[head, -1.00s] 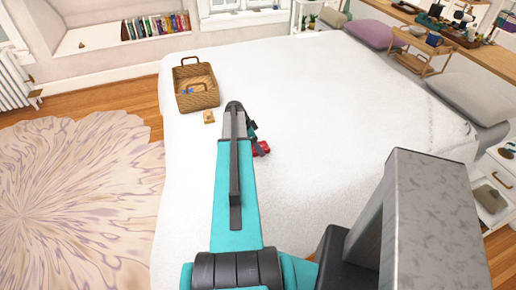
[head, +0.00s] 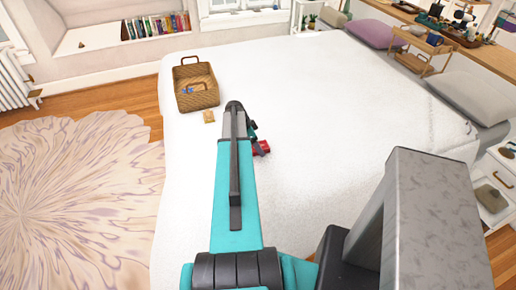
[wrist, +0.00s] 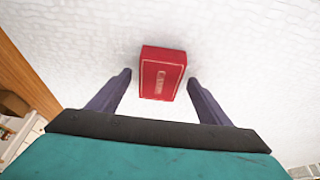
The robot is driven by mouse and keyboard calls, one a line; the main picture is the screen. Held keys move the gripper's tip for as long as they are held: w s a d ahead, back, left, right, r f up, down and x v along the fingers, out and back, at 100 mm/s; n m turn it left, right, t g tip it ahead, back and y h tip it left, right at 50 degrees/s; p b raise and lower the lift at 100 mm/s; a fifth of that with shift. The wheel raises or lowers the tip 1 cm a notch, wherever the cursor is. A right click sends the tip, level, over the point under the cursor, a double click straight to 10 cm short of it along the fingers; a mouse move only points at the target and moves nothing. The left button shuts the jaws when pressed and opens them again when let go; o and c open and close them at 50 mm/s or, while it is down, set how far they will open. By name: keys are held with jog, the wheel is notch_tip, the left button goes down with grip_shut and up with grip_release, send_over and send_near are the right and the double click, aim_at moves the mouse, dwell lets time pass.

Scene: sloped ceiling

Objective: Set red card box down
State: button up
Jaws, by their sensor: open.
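The red card box (wrist: 162,73) lies on the white bed, between and just beyond the fingertips in the wrist view. A gap shows between the box and each finger. In the head view a small part of the red card box (head: 262,147) shows at the right of my arm's end. My gripper (wrist: 160,80) is open, with one dark finger on each side of the box. In the head view my arm hides most of the gripper.
A wicker basket (head: 197,97) with a blue item inside stands on the bed at the far left. A small tan item (head: 209,116) lies in front of it. The white bed (head: 330,110) is clear to the right. A small wooden rack (head: 422,55) stands at the far right.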

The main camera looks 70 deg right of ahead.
jog(key=shift+f, duration=0.1)
dwell(0.5)
jog(key=c, duration=1.4)
jog(key=shift+o, duration=0.2)
jog(key=shift+r, duration=0.25)
